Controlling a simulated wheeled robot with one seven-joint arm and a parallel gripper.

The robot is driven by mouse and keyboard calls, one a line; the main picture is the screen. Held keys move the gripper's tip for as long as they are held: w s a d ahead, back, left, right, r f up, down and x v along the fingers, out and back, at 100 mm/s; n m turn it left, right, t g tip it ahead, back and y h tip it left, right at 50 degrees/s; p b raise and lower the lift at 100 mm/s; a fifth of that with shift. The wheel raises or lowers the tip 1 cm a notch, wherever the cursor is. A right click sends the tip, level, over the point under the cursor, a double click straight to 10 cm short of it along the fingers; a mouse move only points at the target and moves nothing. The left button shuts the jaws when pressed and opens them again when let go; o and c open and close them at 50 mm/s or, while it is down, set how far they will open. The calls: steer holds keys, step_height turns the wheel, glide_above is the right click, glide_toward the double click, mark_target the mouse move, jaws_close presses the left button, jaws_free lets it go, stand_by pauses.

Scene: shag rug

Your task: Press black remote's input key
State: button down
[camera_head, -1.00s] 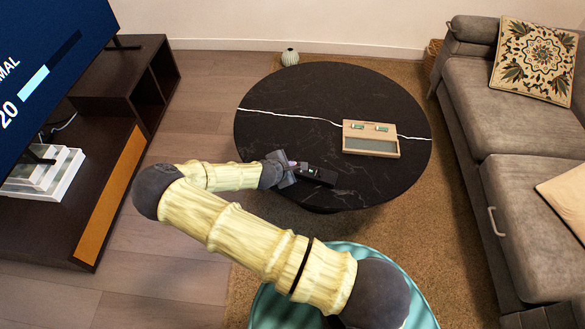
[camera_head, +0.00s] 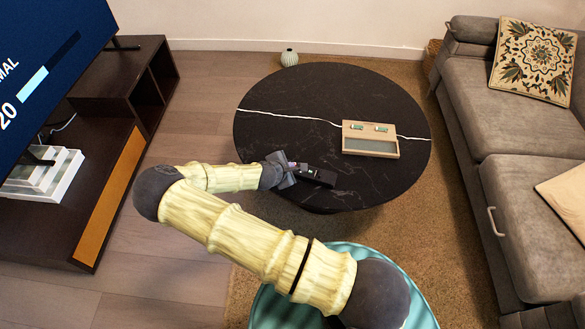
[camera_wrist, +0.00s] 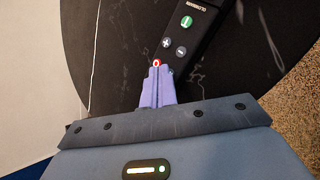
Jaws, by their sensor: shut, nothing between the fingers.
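The black remote (camera_head: 318,175) lies on the round black table near its front edge. In the wrist view the remote (camera_wrist: 198,40) shows a green key with a white mark, grey plus and minus keys, and a red-ringed key (camera_wrist: 157,62). My gripper (camera_head: 293,166) is at the remote's left end. In the wrist view its purple fingertips (camera_wrist: 157,70) are together and empty, right at the red-ringed key and partly covering it. I cannot tell whether they touch it. The remote's near end is hidden behind the fingers.
A wooden tray (camera_head: 371,151) with small green-marked items sits on the round table (camera_head: 290,95). A TV (camera_head: 50,50) showing a level bar and "20" stands at left on a dark cabinet (camera_head: 110,130). A grey sofa (camera_head: 500,120) is at right.

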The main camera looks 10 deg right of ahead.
steer(key=shift+r+p, duration=0.45)
steer(key=shift+r, duration=0.2)
step_height(320, 180, up, 5)
steer(key=p, duration=0.4)
steer(key=shift+d, duration=0.1)
stand_by(2.0)
